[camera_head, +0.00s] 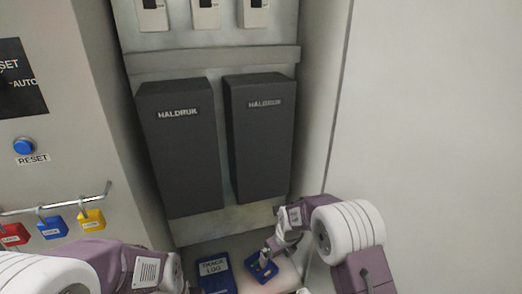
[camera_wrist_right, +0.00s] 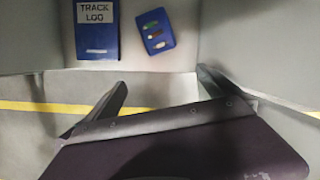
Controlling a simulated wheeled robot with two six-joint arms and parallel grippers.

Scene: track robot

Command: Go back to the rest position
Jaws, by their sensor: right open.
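My right arm comes in from the lower right in the head view. Its gripper (camera_head: 268,250) is above the small blue tray (camera_head: 262,272), apparently empty. In the right wrist view, the two fingers of the right gripper (camera_wrist_right: 165,88) are spread with nothing between them. That view shows the blue tray (camera_wrist_right: 172,38) beyond the fingers, holding a few small coloured pieces. My left arm (camera_head: 125,268) shows at the lower left of the head view; its fingers are out of the frame.
The blue TRACK LOG book (camera_head: 214,274) lies left of the tray. Two dark HALDRUK boxes (camera_head: 180,155) are on the back panel. A rail with red, blue and yellow padlocks (camera_head: 52,226) and a blue RESET button (camera_head: 24,146) are left. A pale wall (camera_head: 430,120) bounds the right.

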